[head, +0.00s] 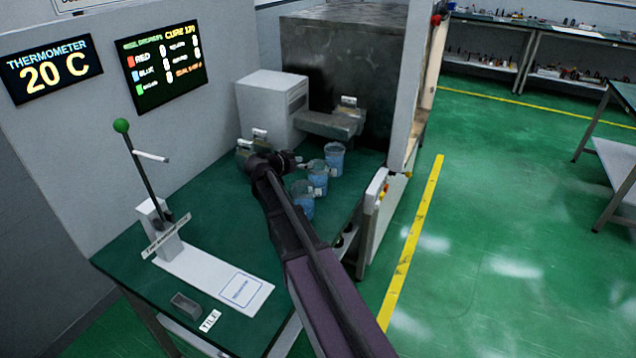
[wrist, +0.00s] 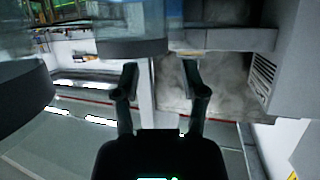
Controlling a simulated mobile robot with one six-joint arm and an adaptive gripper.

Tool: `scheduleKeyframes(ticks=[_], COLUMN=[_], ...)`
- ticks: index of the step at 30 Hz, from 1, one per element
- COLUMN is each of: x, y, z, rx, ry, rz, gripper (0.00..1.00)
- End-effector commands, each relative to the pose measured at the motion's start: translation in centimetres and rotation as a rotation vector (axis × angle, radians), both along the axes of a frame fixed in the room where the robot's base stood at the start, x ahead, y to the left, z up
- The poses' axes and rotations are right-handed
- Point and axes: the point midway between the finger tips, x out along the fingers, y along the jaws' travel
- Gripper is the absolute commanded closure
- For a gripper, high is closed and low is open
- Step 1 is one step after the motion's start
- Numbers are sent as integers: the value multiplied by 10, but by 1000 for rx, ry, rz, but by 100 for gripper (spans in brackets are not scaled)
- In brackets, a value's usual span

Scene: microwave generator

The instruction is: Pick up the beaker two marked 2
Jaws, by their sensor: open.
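Three clear beakers with blue liquid stand in a slanting row on the green table: a far one (head: 335,160), a middle one (head: 317,178) and a near one (head: 302,202). Small pale tags show beside them, but I cannot read which is marked 2. My gripper (head: 290,160) is just left of the row in the head view, its fingers hard to make out. In the wrist view my gripper (wrist: 162,82) has its two fingers spread with nothing between them. One beaker (wrist: 132,25) shows just past the fingertips, and another (wrist: 22,95) is at the left edge.
A white box (head: 268,108) and a large dark grey machine (head: 345,65) stand behind the beakers. A lever with a green knob (head: 122,126) stands at the left. A small grey block (head: 186,305) lies near the table's front. The green table (head: 225,235) is clear around its middle.

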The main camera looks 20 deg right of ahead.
Motion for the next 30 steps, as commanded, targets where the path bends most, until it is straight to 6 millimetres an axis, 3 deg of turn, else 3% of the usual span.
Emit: scheduleKeyframes(ticks=[12, 30], x=[15, 15], y=[-36, -37], z=[-17, -17], rx=[0, 0], ry=[0, -1], rz=[1, 2], gripper=[45, 48])
